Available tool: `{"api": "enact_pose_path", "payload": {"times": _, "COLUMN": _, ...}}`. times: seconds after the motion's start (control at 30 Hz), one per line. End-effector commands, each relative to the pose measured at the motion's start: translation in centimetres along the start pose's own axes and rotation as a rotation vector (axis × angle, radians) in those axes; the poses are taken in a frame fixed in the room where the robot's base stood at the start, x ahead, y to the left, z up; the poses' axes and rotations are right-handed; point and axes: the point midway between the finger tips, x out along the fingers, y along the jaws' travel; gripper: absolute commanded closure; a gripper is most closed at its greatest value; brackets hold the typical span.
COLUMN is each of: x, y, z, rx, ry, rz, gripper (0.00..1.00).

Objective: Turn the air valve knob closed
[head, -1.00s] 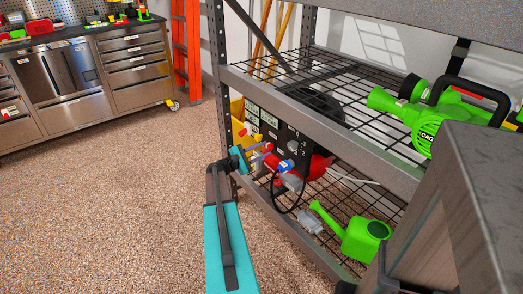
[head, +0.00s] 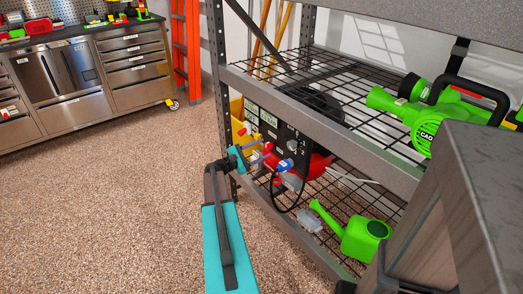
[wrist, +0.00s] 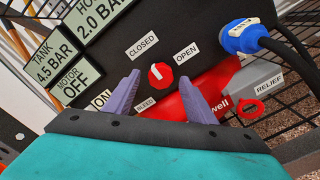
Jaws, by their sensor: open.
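The red air valve knob (wrist: 160,76) with a white mark is on a black panel (wrist: 190,35) in the wrist view. The label CLOSED is at its upper left, OPEN at its upper right and BLEED at its lower left. The white mark points roughly up, toward the CLOSED side. My gripper (wrist: 160,82) is open, with one purple finger on each side of the knob in the picture. I see no contact with the knob. In the head view, my gripper (head: 257,154) is in front of the panel (head: 288,142), on the lower shelf.
A blue plug (wrist: 244,37) with a black cable is right of the knob, and a red relief knob (wrist: 250,108) is lower right. A steel shelf post (head: 220,90) stands close to my arm. A green watering can (head: 362,238) is on the lower shelf.

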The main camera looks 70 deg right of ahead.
Motion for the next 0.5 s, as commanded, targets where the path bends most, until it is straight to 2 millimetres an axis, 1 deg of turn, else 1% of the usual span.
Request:
{"api": "enact_pose_path", "payload": {"times": 0.17, "x": -2.1, "y": 0.0, "z": 0.1, "rx": -0.001, "ry": 0.002, "rz": 0.001, "gripper": 0.50}}
{"api": "enact_pose_path", "payload": {"times": 0.5, "x": -7.5, "y": 0.1, "z": 0.0, "rx": -0.001, "ry": 0.002, "rz": 0.002, "gripper": 0.50}}
